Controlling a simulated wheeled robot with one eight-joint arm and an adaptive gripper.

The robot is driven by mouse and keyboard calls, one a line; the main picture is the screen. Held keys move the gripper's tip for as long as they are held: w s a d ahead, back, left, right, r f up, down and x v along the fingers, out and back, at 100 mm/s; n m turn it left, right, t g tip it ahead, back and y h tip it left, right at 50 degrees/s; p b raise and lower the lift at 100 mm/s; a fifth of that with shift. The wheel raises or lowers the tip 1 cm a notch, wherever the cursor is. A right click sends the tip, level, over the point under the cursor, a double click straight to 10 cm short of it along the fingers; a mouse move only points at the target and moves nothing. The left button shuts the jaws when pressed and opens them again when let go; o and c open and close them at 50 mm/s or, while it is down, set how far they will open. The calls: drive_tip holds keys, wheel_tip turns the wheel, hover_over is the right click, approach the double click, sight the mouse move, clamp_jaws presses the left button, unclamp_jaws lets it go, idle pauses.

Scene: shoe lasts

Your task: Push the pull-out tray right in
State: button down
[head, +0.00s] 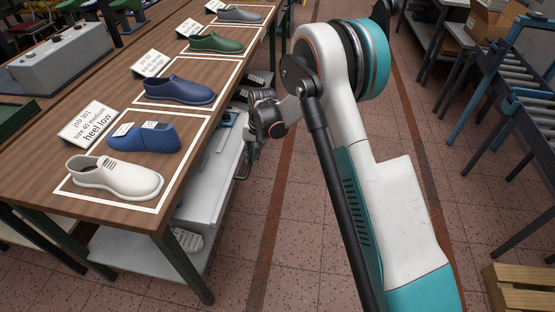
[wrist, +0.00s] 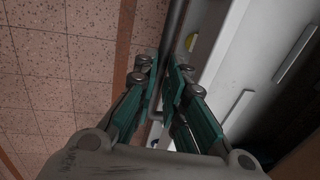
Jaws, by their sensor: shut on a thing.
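The pull-out tray (head: 212,180) is a pale grey, low-walled unit under the wooden table, sticking out past the table's right edge. In the wrist view its pale wall (wrist: 225,65) runs diagonally on the right. My gripper (head: 250,145) is at the tray's outer side, partly hidden by my own wrist in the head view. In the wrist view my gripper's teal fingers (wrist: 162,85) are closed around a dark bar-like handle (wrist: 174,30) along the tray's outer side. The exact contact is hard to see.
The wooden table (head: 60,180) carries several shoes and lasts with cards, including a white shoe (head: 115,178) and a blue last (head: 152,138). Its dark green leg (head: 185,268) stands near the tray. The tiled aisle is clear; a roller conveyor (head: 510,100) stands right.

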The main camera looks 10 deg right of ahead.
sight(231, 156)
drive_tip(key=a, duration=0.2)
drive_tip(key=w+a, duration=0.1)
drive_tip(key=a, duration=0.2)
drive_tip(key=w+a, duration=0.1)
drive_tip(key=a, duration=0.1)
drive_tip(key=shift+w+a, duration=0.2)
drive_tip(key=shift+a, duration=0.05)
drive_tip(key=c, duration=1.7)
unclamp_jaws()
drive_tip(key=shift+o, duration=0.2)
wheel_tip(231, 156, up, 12)
drive_tip(key=d, duration=0.2)
drive_tip(key=shift+s+f, duration=0.15)
drive_tip(key=shift+s, duration=0.15)
drive_tip(key=shift+d, duration=0.1)
